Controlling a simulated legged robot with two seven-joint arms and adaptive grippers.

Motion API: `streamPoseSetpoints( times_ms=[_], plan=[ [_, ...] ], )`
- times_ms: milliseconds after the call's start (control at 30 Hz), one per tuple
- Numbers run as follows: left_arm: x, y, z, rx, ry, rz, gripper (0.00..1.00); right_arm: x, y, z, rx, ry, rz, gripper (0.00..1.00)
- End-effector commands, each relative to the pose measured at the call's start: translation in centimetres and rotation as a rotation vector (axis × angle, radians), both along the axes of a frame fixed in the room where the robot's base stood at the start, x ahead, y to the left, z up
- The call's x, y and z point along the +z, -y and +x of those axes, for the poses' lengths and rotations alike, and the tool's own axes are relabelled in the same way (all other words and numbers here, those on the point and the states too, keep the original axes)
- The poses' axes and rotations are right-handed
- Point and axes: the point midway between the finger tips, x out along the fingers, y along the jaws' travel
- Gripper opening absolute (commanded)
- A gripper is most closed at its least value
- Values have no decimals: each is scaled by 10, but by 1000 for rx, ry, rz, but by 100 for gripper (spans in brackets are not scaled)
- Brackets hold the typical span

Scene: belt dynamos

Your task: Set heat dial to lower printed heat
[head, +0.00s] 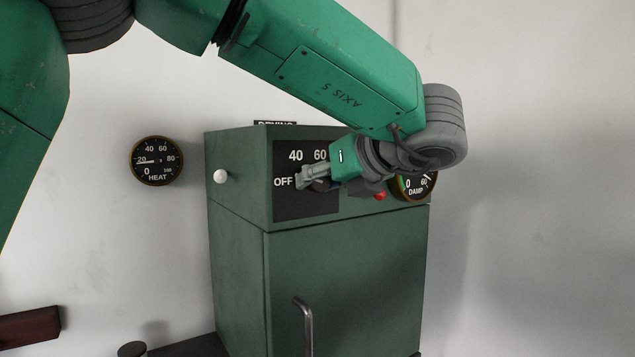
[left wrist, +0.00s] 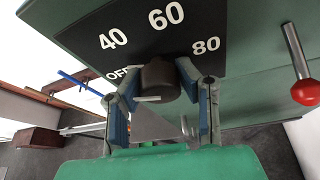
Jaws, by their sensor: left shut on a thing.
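The heat dial (left wrist: 158,78) is a dark round knob with a white pointer line, on a black plate (left wrist: 95,50) printed OFF, 40, 60 and 80. In the left wrist view the pointer line lies toward the left, near the OFF side. My left gripper (head: 308,180) is shut on the dial, with a blue-padded finger on each side in the left wrist view (left wrist: 157,86). In the head view the gripper hides most of the dial and the right part of the plate. My right gripper is in neither view.
The plate is on a green cabinet (head: 345,285) with a door handle (head: 304,328) and a white knob (head: 220,176). A red-tipped lever (left wrist: 304,92) stands right of the dial. A HEAT gauge (head: 157,161) reads about 20; a DAMP gauge (head: 416,187) is partly hidden.

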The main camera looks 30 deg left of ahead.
Motion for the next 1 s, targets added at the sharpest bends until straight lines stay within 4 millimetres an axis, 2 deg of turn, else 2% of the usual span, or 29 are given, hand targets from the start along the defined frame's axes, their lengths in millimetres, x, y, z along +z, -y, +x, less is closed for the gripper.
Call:
streamPoseSetpoints(
  times_ms=[500,1000],
  plan=[
    [-5,3,1,-5,-438,173,0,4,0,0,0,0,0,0],
    [-6,4,1,-8,-643,257,0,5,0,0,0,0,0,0]
  ],
)
